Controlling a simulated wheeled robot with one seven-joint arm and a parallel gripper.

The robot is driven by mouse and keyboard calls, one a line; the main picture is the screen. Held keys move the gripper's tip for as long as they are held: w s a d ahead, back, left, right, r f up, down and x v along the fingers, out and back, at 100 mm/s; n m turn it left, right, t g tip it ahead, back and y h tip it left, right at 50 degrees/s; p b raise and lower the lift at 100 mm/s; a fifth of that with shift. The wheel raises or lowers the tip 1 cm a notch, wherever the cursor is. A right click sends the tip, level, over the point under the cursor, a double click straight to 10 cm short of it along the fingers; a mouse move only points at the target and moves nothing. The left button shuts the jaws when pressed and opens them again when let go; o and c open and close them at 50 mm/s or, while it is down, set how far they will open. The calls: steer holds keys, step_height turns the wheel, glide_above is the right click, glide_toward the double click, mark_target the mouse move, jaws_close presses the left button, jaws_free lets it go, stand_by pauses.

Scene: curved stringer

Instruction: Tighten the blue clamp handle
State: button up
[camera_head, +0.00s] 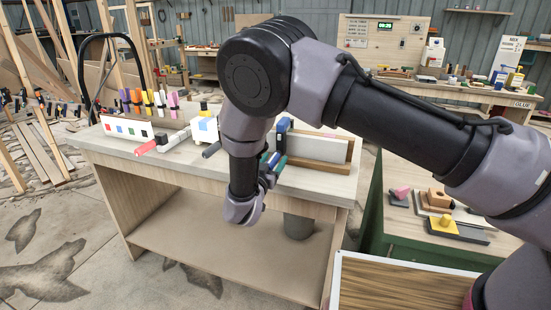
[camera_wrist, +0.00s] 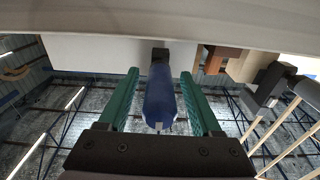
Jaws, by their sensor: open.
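The blue clamp handle (camera_wrist: 160,98) shows in the middle of the wrist view, below a dark joint piece at the edge of a pale board. My gripper (camera_wrist: 160,73) is open, with one green finger on each side of the handle. A narrow gap shows between the handle and each finger. In the head view, my gripper (camera_head: 270,165) is at the front edge of the workbench and partly hidden by my wrist. A blue clamp (camera_head: 283,128) stands on the bench just behind it, beside a white panel in a wooden frame (camera_head: 315,148).
The workbench (camera_head: 130,152) also holds a white box with coloured squares (camera_head: 126,127), a red-handled tool (camera_head: 146,147) and several upright coloured clamps (camera_head: 146,100). A green-sided table (camera_head: 400,235) with small blocks stands at right. Open floor lies at front left.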

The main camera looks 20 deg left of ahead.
steer(key=s, duration=0.8)
steer(key=shift+s+a+f, duration=0.15)
steer(key=shift+s+a, duration=0.15)
steer(key=shift+s, duration=0.05)
steer(key=s, duration=0.7)
steer(key=shift+s+a, duration=0.15)
steer(key=shift+a, duration=0.15)
